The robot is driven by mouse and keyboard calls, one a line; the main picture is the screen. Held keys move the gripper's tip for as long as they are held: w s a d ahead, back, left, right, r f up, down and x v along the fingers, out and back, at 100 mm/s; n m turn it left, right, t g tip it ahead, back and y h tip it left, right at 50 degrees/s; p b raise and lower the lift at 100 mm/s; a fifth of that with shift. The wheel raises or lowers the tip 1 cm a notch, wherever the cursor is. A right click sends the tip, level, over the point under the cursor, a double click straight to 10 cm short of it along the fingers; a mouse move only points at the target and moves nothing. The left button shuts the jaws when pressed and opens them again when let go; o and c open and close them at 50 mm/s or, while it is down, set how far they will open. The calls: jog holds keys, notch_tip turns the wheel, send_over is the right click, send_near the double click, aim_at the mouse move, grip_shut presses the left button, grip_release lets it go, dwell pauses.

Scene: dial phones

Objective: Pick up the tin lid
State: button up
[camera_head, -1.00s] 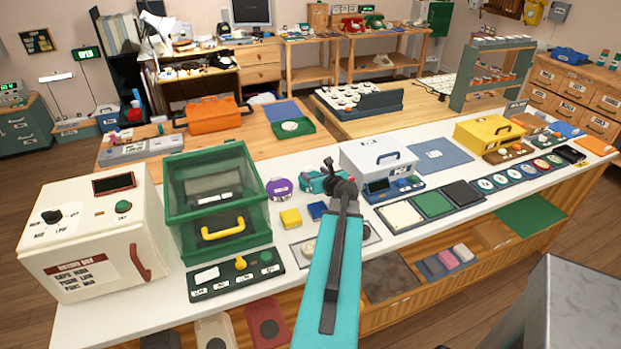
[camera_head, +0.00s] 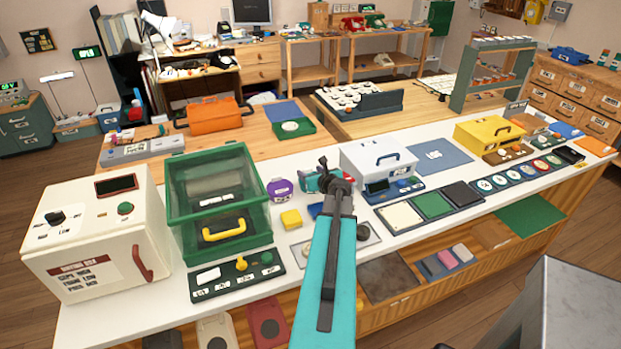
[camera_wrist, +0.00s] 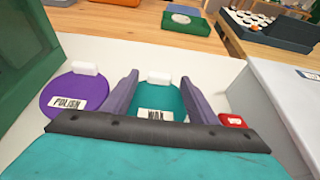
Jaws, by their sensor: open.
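A teal round lid labelled WAX (camera_wrist: 170,100), with a white knob (camera_wrist: 158,76), lies ahead of my gripper in the wrist view. My gripper (camera_wrist: 159,82) is open, one finger on each side of the lid's knob in the picture. Whether the fingers touch the lid cannot be told. The lid's near part is hidden behind my gripper's dark bar. A purple round lid labelled POLISH (camera_wrist: 68,96), also with a white knob, sits to the left. In the head view the purple tin (camera_head: 280,190) stands left of my gripper (camera_head: 336,172), which partly hides the teal item behind it.
A green clear-walled case (camera_head: 217,200) stands left of the tins. A pale grey box (camera_head: 378,160) stands close on the right. A small red item (camera_wrist: 232,120) is right of the teal lid. Yellow (camera_head: 291,219) and blue blocks lie in front.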

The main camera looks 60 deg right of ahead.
jog(key=shift+p+x, duration=0.35)
jog(key=shift+x, duration=1.15)
jog(key=shift+r, duration=0.1)
jog(key=shift+c, duration=0.3)
jog(key=c, duration=1.1)
